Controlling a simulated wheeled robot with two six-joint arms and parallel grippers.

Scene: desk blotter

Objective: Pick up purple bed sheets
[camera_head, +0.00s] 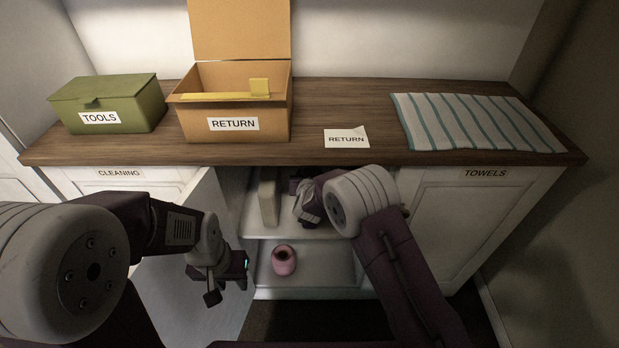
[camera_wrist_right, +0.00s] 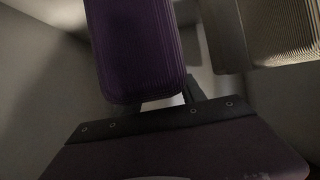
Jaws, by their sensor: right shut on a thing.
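The purple bed sheets (camera_wrist_right: 135,50) show as a ribbed, rounded purple bundle at the top centre of the right wrist view, right in front of my gripper. My right gripper (camera_wrist_right: 180,98) is shut on them; its far finger is mostly hidden behind the bundle. In the head view my right gripper (camera_head: 298,190) reaches into the open middle cabinet at the upper shelf, and only a dark purple bit shows beside it. My left gripper (camera_head: 230,282) is open and empty, in front of the open cabinet door at the left.
A beige ribbed bundle (camera_head: 268,202) stands left of my right gripper on the upper shelf. A pink roll (camera_head: 284,261) is on the lower shelf. The countertop (camera_head: 312,120) holds a green tools box (camera_head: 112,98), a RETURN box (camera_head: 232,108), a RETURN card (camera_head: 346,138) and a striped towel (camera_head: 475,122).

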